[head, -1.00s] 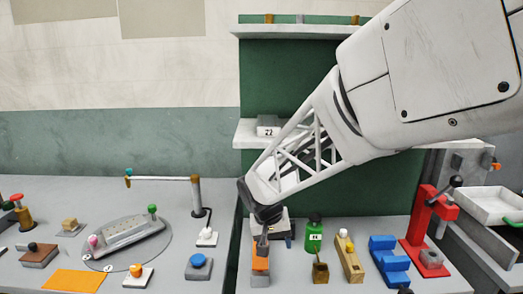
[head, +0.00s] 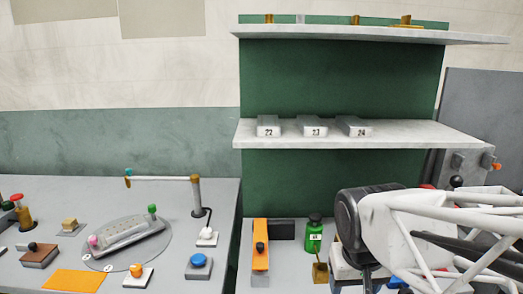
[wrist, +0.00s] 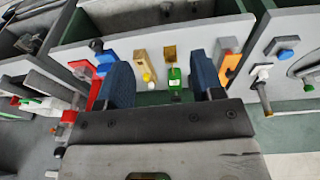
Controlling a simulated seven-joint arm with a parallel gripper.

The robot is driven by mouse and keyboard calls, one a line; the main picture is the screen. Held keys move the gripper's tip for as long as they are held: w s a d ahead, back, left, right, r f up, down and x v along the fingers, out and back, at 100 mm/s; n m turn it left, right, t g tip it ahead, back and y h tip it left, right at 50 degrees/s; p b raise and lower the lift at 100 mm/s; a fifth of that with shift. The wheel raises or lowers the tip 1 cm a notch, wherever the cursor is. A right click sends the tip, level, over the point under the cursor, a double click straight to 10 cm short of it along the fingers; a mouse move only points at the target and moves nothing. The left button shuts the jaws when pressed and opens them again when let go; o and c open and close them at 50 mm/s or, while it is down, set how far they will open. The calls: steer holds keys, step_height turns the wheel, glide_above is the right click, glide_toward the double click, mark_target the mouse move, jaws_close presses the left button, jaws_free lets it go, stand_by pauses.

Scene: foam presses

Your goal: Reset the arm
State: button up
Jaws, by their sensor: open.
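My gripper (wrist: 161,72) shows in the wrist view with its two blue-padded fingers spread apart and nothing between them. It is above and away from the bench. The green bottle (wrist: 174,82) shows beyond the gap between the fingers, and it also stands on the right bench in the head view (head: 314,235). In the head view my arm fills the lower right, with its dark wrist end near the bottle's right side in the picture. The fingers cannot be made out clearly there.
An orange piece with a black knob (head: 260,252) lies left of the bottle. Boxes 22 (head: 268,127), 23 (head: 315,127) and 24 (head: 356,127) sit on the shelf (head: 420,134). The left bench holds a blue button (head: 198,262) and an oval fixture (head: 125,232). My arm hides much of the right bench.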

steer(key=s, duration=0.1)
steer(key=s+d, duration=0.1)
steer(key=s, duration=0.3)
steer(key=shift+s+d+r, duration=0.1)
steer(key=shift+s+d, duration=0.15)
